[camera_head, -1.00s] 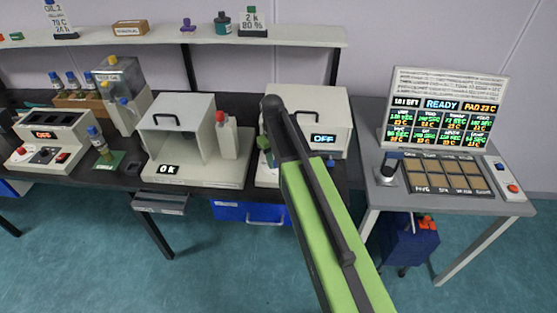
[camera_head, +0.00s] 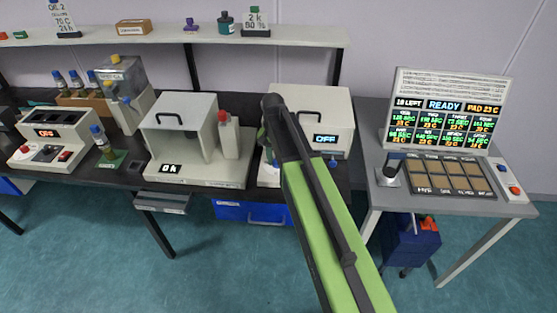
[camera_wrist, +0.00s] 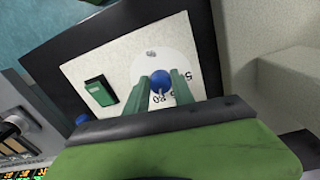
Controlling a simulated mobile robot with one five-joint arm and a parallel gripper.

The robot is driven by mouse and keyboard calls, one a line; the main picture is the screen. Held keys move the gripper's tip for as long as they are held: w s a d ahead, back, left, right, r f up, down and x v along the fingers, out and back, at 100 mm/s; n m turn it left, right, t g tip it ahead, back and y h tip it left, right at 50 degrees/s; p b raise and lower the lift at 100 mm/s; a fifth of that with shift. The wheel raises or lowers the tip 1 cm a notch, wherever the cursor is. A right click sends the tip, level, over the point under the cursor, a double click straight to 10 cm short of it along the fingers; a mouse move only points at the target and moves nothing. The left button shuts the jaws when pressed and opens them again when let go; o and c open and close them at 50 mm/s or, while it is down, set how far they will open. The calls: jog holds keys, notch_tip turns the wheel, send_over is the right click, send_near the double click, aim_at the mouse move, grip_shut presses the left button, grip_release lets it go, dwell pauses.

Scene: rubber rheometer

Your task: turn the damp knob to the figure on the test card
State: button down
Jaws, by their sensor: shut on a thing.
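In the wrist view a round blue knob (camera_wrist: 160,83) sits on a white dial with printed figures, one of which looks like 80. My gripper (camera_wrist: 162,78) has its two green fingers shut on the knob, one on each side. A green rocker switch (camera_wrist: 100,90) is beside the dial on the pale panel. In the head view the machine with the OFF display (camera_head: 326,139) is partly behind my arm, which hides the knob. A card on the shelf (camera_head: 256,20) reads 2 k and 80 %; another card (camera_head: 62,17) stands far left.
A cream machine showing OK (camera_head: 180,125) stands left of the OFF machine on the dark bench. A READY screen (camera_head: 448,112) and a pad tray (camera_head: 450,177) are on the right table. A blue drawer (camera_head: 253,213) hangs below the bench.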

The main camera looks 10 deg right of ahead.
aim_at(274, 161)
jog(key=shift+w+d+m, duration=0.1)
jog(key=shift+w+m, duration=0.05)
jog(key=shift+m, duration=0.35)
jog(key=c, duration=1.1)
grip_release()
jog(key=shift+r, duration=0.1)
jog(key=r+p, duration=1.7)
jog(key=shift+w+a+r, duration=0.1)
jog(key=shift+a, duration=0.3)
